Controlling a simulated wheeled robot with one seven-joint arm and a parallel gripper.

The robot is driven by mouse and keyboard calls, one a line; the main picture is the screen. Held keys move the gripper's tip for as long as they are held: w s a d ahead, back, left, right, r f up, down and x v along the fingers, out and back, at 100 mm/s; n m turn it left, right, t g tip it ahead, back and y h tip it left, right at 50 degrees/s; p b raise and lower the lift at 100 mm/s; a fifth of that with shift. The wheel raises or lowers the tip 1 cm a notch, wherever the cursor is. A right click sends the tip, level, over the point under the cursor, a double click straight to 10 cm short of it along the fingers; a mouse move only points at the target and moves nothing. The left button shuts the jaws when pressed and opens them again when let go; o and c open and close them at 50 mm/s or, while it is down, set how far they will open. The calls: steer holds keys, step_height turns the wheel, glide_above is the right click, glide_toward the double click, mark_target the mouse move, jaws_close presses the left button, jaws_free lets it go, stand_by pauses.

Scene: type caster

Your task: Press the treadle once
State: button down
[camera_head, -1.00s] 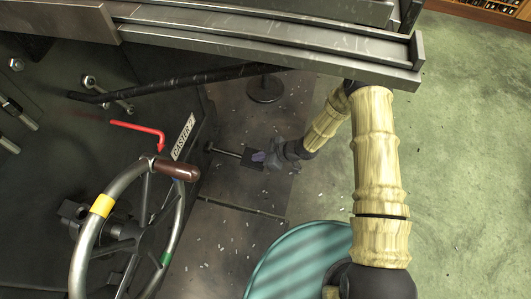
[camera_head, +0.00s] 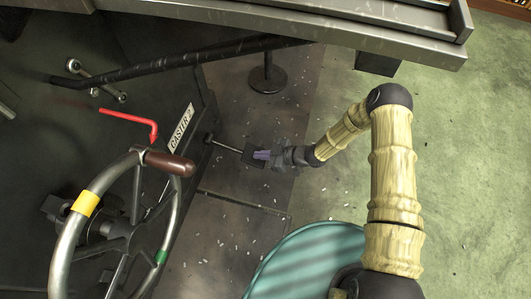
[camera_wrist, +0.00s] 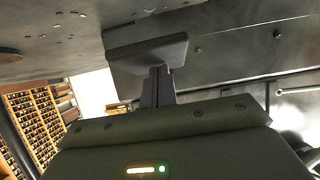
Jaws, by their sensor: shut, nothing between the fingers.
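The treadle (camera_head: 252,160) is a small dark plate on a thin metal rod that comes out of the machine's lower side, just above the floor. My gripper (camera_head: 262,155) is at the plate's right side, its purple-grey fingers shut and empty, pointing left over the plate. In the wrist view the treadle plate (camera_wrist: 145,52) lies straight ahead of the shut fingers (camera_wrist: 160,72). The fingertips overlap the plate's near edge there. I cannot tell whether they touch it or whether the plate is pushed down.
The machine's handwheel (camera_head: 85,203) and a red bent rod (camera_head: 128,115) are at left. A black bar (camera_head: 190,61) and a round-footed post (camera_head: 266,82) stand behind the treadle. A teal round top (camera_head: 310,262) is in front. A steel rail crosses above. Open green floor lies right.

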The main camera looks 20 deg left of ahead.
steer(key=shift+a+f, duration=0.1)
steer(key=shift+f, duration=0.2)
steer(key=shift+r+p, duration=0.5)
steer(key=shift+p, duration=0.05)
steer(key=r+p, duration=0.1)
steer(key=d+r+p, duration=0.1)
steer(key=r+p, duration=0.1)
steer(key=shift+r, duration=0.25)
steer(key=p+v, duration=0.4)
steer(key=v, duration=0.6)
steer(key=shift+r+p, duration=0.2)
steer(key=shift+p, duration=0.15)
steer(key=shift+w, duration=0.1)
